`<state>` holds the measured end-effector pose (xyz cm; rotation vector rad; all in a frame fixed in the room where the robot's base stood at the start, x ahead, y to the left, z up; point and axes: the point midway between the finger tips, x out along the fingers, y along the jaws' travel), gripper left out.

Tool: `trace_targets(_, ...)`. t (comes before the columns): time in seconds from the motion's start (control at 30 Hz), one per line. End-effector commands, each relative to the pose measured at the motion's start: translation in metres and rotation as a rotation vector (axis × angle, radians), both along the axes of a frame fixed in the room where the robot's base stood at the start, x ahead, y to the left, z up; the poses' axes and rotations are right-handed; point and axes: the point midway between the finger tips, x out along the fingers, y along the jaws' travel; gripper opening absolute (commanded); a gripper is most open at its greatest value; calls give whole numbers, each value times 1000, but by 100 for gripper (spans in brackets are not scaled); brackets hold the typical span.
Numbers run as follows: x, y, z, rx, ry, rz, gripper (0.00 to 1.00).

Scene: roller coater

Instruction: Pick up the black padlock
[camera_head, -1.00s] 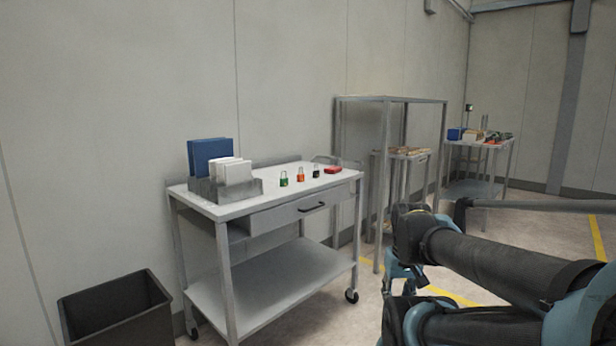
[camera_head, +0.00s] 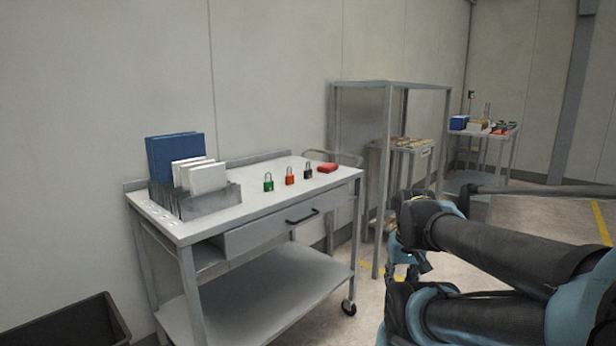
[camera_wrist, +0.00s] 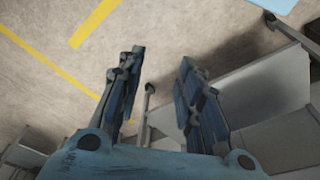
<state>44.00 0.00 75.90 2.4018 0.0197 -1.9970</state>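The black padlock (camera_head: 308,171) stands upright on the top of the white cart (camera_head: 245,207), in the head view. No padlock shows in the wrist view.
A grey holder (camera_head: 208,205) with a blue binder (camera_head: 172,152) and white papers stands on the cart's left end. A dark bin (camera_head: 70,328) is on the floor at left. A metal rack (camera_head: 388,88) and another loaded table (camera_head: 483,134) stand behind on the right.

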Motion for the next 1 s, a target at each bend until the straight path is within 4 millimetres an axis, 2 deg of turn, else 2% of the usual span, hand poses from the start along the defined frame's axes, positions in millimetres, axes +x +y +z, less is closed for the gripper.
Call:
trace_targets(0.1, 0, 0, 0, 0, 0, 0, 36)
trace_targets(0.2, -6, 1, 5, 5, -13, 5, 57)
trace_targets(0.27, -4, 5, 7, 18, -20, 19, 57)
trace_targets(0.37, 11, 16, 11, 58, -40, 67, 57)
trace_targets(0.7, 97, 86, 48, 290, -226, 337, 57)
trace_targets(1.0, 180, 136, 87, 454, -468, 525, 57)
